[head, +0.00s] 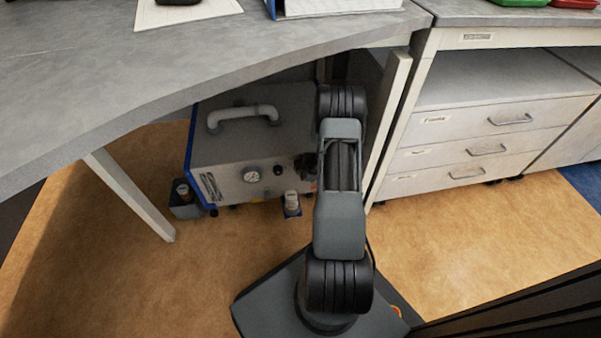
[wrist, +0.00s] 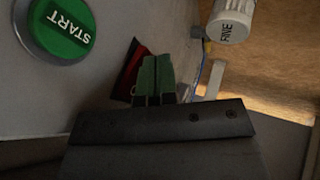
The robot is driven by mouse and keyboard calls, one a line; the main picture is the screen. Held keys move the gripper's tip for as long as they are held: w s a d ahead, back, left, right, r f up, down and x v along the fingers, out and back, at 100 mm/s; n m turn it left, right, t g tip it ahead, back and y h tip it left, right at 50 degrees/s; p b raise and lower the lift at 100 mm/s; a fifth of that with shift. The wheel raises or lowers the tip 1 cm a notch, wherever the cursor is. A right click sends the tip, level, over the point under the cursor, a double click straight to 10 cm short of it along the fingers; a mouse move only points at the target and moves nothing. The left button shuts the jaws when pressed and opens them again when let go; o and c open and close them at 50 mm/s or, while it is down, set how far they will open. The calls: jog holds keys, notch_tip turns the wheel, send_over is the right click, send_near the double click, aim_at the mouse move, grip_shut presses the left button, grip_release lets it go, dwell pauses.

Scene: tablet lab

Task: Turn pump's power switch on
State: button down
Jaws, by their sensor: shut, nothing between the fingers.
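The pump (head: 240,145) is a grey box with blue edges, a top handle and a round gauge (head: 252,174), standing on the floor under the bench. In the wrist view a red switch with a black surround (wrist: 128,75) sits on its grey panel, partly hidden behind my fingertips. My gripper (wrist: 156,75) is shut and empty, its green fingertips together in front of the switch's right part; I cannot tell whether they touch it. Which way the switch is set is not clear. In the head view my gripper is mostly hidden by my arm at the pump's right side.
A green START button (wrist: 62,28) is left of the switch, and a white knob marked FINE (wrist: 231,20) is at upper right. The bench top (head: 110,85) overhangs the pump. A drawer cabinet (head: 480,140) stands to the right. The floor in front of the cabinet is clear.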

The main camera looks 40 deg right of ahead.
jog(key=shift+d, duration=0.1)
jog(key=shift+w+d+f+p, duration=0.1)
jog(key=shift+w+p, duration=0.1)
jog(key=shift+p, duration=0.2)
